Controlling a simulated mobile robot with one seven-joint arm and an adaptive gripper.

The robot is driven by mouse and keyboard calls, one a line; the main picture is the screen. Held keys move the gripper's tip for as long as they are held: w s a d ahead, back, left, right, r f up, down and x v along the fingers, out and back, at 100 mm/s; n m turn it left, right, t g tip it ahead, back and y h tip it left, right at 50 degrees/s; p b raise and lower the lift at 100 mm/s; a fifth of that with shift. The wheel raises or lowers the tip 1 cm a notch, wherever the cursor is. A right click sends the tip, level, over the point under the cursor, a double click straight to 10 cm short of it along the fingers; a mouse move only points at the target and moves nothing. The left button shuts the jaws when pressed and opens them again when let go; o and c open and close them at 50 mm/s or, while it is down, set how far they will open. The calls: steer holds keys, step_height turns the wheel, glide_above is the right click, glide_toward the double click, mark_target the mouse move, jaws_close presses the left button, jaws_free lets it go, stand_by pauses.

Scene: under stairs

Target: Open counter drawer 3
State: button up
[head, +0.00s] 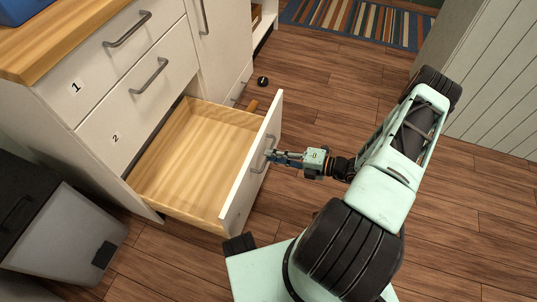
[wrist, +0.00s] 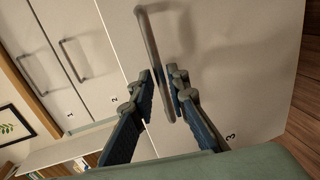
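Counter drawer 3 (head: 190,150) is pulled far out of the white counter, and its bare wooden inside looks empty. Its white front (head: 238,190) faces right in the head view and bears the number 3 (wrist: 231,137) in the wrist view. Its grey bar handle (head: 264,156) also shows in the wrist view (wrist: 151,38). My gripper (head: 272,156) is at this handle. In the wrist view, its two fingers (wrist: 162,85) are closed in on either side of the bar, with little gap visible.
Shut drawers 1 (head: 105,62) and 2 (head: 128,105) are above. A grey bin (head: 62,235) stands left of the open drawer. A small black object (head: 263,81) lies on the floor beyond it. A striped rug (head: 355,22) lies farther back. Wooden floor is clear to the right.

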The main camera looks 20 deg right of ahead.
steer(key=v, duration=1)
